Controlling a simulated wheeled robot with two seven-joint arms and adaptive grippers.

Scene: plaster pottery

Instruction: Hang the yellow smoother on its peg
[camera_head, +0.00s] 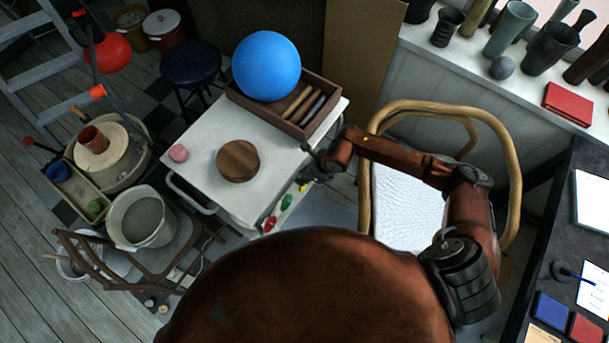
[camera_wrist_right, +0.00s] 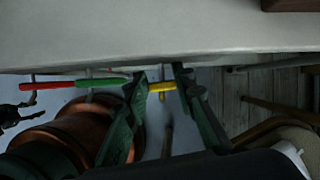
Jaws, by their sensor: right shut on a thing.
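The yellow smoother (camera_wrist_right: 162,86) is between the fingers of my right gripper (camera_wrist_right: 166,84), just below the table edge in the right wrist view. The gripper is shut on it, and the near finger covers part of it. In the head view the yellow smoother (camera_head: 304,187) shows as a small spot at the table's right side, just below my right gripper (camera_head: 318,161). Its peg is hard to make out, and I cannot tell whether the smoother touches it. The left gripper is not visible.
A green smoother (camera_wrist_right: 102,82) and a red smoother (camera_wrist_right: 45,85) hang beside it along the white table's side (camera_wrist_right: 150,50). On the table are a wooden disc (camera_head: 238,160), a pink lump (camera_head: 178,153) and a tool tray (camera_head: 330,92). A wooden-armed chair (camera_head: 510,150) stands right.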

